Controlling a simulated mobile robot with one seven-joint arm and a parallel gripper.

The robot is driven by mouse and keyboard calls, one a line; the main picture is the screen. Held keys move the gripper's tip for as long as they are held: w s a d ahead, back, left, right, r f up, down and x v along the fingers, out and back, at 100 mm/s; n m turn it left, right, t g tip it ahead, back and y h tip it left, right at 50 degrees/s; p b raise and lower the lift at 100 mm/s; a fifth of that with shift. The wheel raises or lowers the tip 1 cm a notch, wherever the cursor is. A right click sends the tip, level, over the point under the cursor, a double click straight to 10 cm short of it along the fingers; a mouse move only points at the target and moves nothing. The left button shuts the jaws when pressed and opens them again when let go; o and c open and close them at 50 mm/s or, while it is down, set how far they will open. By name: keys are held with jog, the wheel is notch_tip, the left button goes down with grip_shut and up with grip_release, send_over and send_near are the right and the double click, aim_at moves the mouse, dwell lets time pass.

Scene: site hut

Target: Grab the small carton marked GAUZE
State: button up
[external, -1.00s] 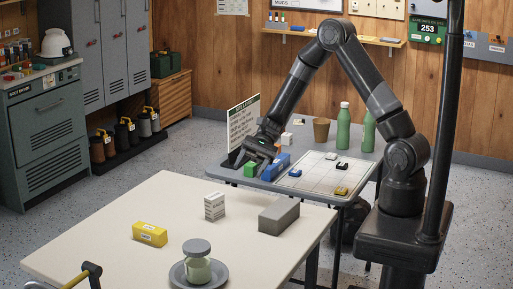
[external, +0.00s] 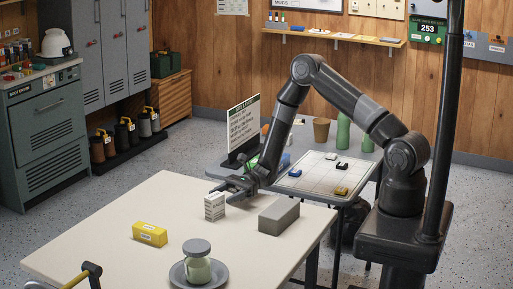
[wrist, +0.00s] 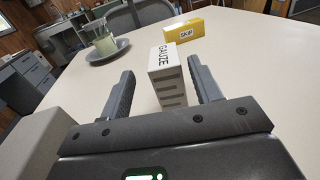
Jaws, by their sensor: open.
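The small white carton marked GAUZE (wrist: 168,80) stands upright on the cream table in the wrist view. It also shows in the external view (external: 214,207), near the table's far edge. My gripper (wrist: 160,88) is open, with one finger on each side of the carton's near end. The carton stands between and slightly beyond the fingertips, closer to the right finger. My gripper in the external view (external: 226,190) is low over the table, just behind the carton.
A yellow box marked SKIP (wrist: 187,33) lies beyond the carton. A grey block (external: 279,216) sits to the right of the carton in the external view. A jar on a grey plate (external: 197,270) stands at the front. The table (external: 110,225) is clear around the left side.

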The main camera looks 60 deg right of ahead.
aim_at(208, 201)
jog(key=x, duration=0.6)
jog(key=shift+w+d, duration=0.15)
jog(key=shift+w, duration=0.15)
jog(key=shift+c, duration=0.2)
jog(key=c, duration=1)
jog(key=shift+r, duration=0.1)
